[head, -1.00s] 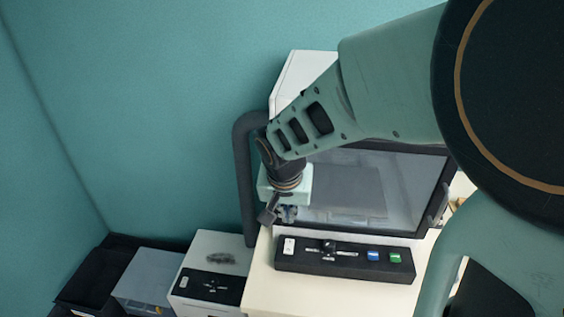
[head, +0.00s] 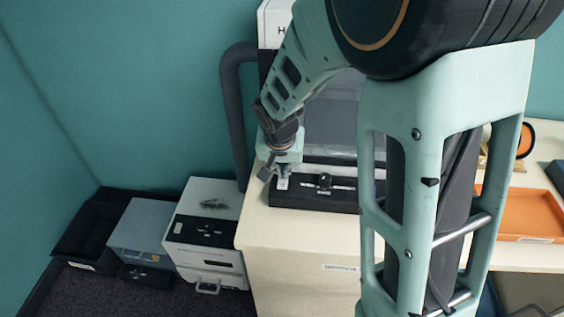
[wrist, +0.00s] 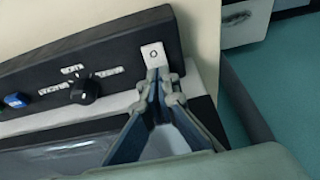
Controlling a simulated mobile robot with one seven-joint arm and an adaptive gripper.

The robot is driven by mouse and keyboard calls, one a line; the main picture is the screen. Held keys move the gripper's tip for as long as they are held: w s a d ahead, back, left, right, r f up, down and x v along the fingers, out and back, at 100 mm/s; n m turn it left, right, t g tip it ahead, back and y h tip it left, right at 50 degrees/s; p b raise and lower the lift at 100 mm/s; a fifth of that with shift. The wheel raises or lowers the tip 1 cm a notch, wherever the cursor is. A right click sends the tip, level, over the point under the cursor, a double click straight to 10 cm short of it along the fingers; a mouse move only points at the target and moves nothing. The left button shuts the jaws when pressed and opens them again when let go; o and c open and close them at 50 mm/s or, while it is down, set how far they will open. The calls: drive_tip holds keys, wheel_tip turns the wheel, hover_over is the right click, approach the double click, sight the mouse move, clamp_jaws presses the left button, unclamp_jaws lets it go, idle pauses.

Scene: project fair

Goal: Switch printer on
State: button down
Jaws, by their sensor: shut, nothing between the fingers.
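A machine with a large dark window (head: 330,118) stands on a pale cabinet; my arm hides much of it. Its black control panel (head: 325,193) runs along the front, and also shows in the wrist view (wrist: 110,55). At one end of the panel is a white switch (wrist: 154,52) with a small ring mark, beside a black knob (wrist: 85,91). My gripper (head: 282,178) is shut and empty, at the switch end of the panel. In the wrist view its fingertips (wrist: 159,74) overlap the switch's lower edge; I cannot tell whether they touch it.
A grey hose (head: 232,115) rises left of the machine. A white unit (head: 206,225), a grey box (head: 142,226) and a black bin (head: 88,228) stand lower left. An orange tray (head: 522,213) lies on the right-hand surface.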

drive_tip(key=shift+w+p, duration=0.1)
drive_tip(key=shift+p, duration=0.6)
drive_tip(key=shift+w+d+f+g+p, duration=0.1)
drive_tip(key=shift+w+f+g+p, duration=0.1)
drive_tip(key=shift+g+p, duration=0.55)
drive_tip(key=shift+f, duration=0.25)
drive_tip(key=shift+s+t, duration=0.15)
drive_tip(key=shift+t, duration=0.1)
drive_tip(key=shift+b, duration=0.35)
drive_tip(key=shift+s+a, duration=0.2)
drive_tip(key=shift+s, duration=0.55)
drive_tip(key=shift+r, duration=0.15)
